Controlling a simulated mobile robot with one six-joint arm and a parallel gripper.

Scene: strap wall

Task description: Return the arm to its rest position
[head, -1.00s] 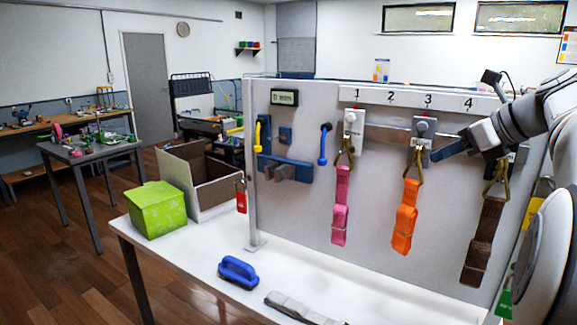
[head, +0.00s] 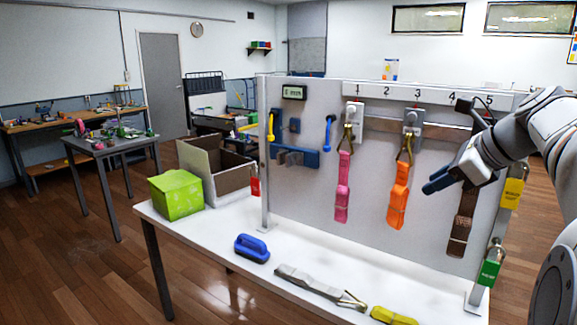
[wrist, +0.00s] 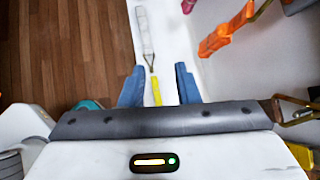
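My gripper (head: 432,184) hangs in front of the right part of the strap wall (head: 300,225), apart from the straps. In the wrist view its two blue fingers (wrist: 160,86) stand apart with nothing held between them. A pink strap (head: 343,190) and an orange strap (head: 398,195) hang from hooks on the wall. The orange one also shows in the wrist view (wrist: 226,32). A dark brown strap (head: 461,230) hangs further right, its upper part hidden behind my gripper and arm.
A grey strap (head: 308,285), a yellow strap (head: 392,316) and a blue block-like tool (head: 251,248) lie on the white table (head: 200,235). A green box (head: 176,194) and an open carton (head: 196,172) stand at its left.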

